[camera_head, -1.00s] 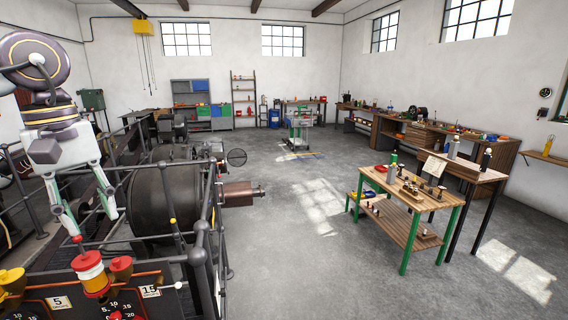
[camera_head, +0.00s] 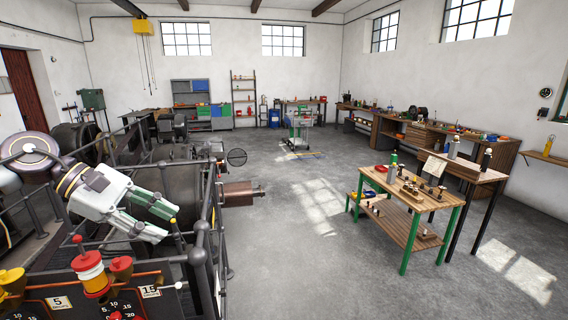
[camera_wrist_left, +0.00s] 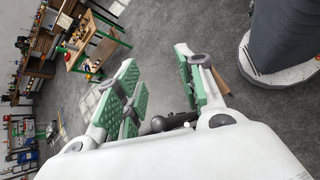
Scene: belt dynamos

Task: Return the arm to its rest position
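My left arm comes in from the left in the head view. Its white and green gripper (camera_head: 169,222) is in front of the dark machine drum, above the railing and control panel. The two fingers point right and slightly down. In the left wrist view the green-padded fingers (camera_wrist_left: 157,60) stand apart with nothing between them, so the gripper is open and empty. My right arm and gripper show in neither view.
A control panel (camera_head: 75,305) with a red, white and yellow knob (camera_head: 90,273) stands below the left arm. Dark railings (camera_head: 201,240) run beside the machine (camera_head: 180,185). A green-legged wooden table (camera_head: 408,236) stands at right. The grey floor (camera_head: 300,250) between is clear.

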